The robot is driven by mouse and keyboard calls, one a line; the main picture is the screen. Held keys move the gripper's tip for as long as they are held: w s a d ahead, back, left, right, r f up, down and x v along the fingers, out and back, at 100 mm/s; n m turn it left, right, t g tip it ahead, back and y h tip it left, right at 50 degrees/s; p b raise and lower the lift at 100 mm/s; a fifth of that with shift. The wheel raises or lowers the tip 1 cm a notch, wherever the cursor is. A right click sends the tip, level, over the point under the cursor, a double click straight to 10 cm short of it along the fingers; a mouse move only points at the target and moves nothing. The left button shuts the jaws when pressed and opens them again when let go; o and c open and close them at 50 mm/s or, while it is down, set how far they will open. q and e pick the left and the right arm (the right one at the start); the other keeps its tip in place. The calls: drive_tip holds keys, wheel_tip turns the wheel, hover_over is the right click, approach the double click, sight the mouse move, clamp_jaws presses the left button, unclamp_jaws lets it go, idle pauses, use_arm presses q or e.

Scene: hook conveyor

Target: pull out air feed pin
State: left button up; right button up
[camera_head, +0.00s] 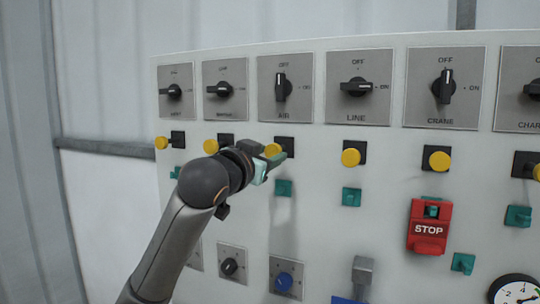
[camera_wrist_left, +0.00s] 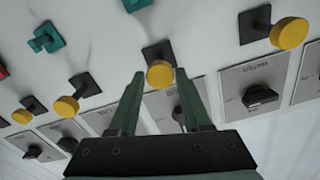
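The air feed pin (camera_head: 272,150) is a yellow round knob on a black square mount, below the AIR switch (camera_head: 281,87). My left gripper (camera_head: 275,161) is at this pin, reaching in from the lower left and partly hiding it. In the left wrist view, a yellow knob (camera_wrist_left: 159,74) sits between the tips of the two green fingers (camera_wrist_left: 160,78). The fingers are apart, one on each side of the knob. I cannot tell whether they touch it. My right gripper is not in view.
More yellow pins stand in the same row, such as one below LINE (camera_head: 351,157) and one below CRANE (camera_head: 439,160). Green pieces (camera_head: 351,197) stick out below them. A red STOP box (camera_head: 429,227) is at the right, with a gauge (camera_head: 516,291) lower down.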

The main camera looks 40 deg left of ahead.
use_arm(q)
drive_tip(key=shift+o, duration=0.7)
drive_tip(key=shift+s, duration=0.2)
drive_tip(key=shift+o, duration=0.9)
drive_tip(key=shift+w, duration=0.1)
drive_tip(key=shift+s+d, duration=0.1)
drive_tip(key=shift+s, duration=0.35)
drive_tip(key=b+v, duration=0.2)
drive_tip(key=v, duration=0.9)
drive_tip(key=shift+s, duration=0.25)
drive_tip(key=shift+f, duration=0.1)
